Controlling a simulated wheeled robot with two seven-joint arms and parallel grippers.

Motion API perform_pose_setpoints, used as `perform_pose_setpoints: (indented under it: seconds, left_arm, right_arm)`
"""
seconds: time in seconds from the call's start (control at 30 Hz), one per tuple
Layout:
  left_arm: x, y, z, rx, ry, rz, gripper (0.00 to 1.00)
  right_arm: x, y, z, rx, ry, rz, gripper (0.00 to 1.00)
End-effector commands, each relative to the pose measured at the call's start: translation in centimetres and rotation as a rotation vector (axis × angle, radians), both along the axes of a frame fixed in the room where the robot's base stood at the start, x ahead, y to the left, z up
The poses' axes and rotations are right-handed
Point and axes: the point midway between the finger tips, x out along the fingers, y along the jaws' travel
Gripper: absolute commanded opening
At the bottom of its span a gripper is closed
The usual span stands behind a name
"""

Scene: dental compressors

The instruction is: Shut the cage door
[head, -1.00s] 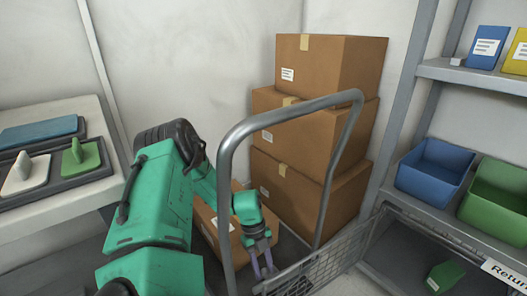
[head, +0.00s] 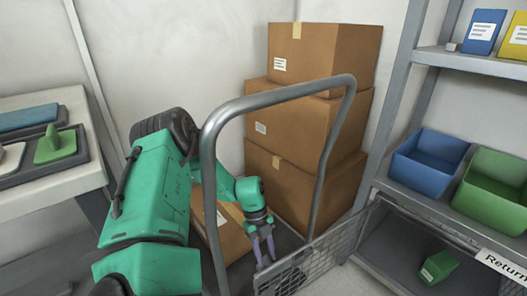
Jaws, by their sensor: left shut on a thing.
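The cage door (head: 335,250) is a grey wire-mesh panel at the lower middle of the head view. It stands swung out from the low cage (head: 400,262) under the shelf at right, so the cage front is open. A green object (head: 438,266) lies inside the cage. My left gripper (head: 264,259) points down at the door's free left end, with its pale fingers shut on the door. The exact contact is small and partly hidden. My right gripper is not in view.
A grey tubular cart handle (head: 328,160) arches in front of my left arm. Stacked cartons (head: 300,130) stand behind it, with a lower carton (head: 230,235) beside the arm. Blue (head: 428,165) and green (head: 492,190) bins sit on the shelf. A worktable (head: 50,185) is at left.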

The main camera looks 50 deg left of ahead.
Motion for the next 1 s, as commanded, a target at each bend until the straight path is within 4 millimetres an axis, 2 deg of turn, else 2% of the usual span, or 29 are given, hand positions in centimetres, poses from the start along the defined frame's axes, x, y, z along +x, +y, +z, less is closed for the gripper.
perform_pose_setpoints:
  seconds: [0.07,0.1,0.13,0.17,0.43,0.57,0.67,0.83,1.0]
  left_arm:
    - [0.5,0.0,0.2,0.002,-0.013,0.005,0.0]
    - [0.5,0.0,0.2,0.002,-0.013,0.005,0.54]
    - [0.5,0.0,0.2,0.002,-0.013,0.005,0.65]
    - [0.5,0.0,0.2,0.001,-0.013,0.005,0.68]
    - [0.3,0.0,0.2,0.001,-0.009,0.003,0.68]
    - [0.4,0.4,1.4,0.001,-0.01,0.003,0.68]
    - [0.6,1.2,3.7,0.0,-0.011,0.005,0.68]
    - [0.9,3.2,8.6,0.002,-0.014,0.004,0.68]
    - [1.1,4.8,12.3,0.002,-0.012,0.004,0.68]
  right_arm:
    - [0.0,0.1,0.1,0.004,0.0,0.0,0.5]
    - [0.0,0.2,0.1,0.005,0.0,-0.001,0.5]
    - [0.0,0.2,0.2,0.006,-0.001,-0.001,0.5]
    - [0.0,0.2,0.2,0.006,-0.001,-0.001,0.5]
    - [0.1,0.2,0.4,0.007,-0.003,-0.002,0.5]
    - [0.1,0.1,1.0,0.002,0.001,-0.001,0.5]
    - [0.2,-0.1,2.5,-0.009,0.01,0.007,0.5]
    - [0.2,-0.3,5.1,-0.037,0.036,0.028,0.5]
    - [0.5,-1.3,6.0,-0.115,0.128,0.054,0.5]
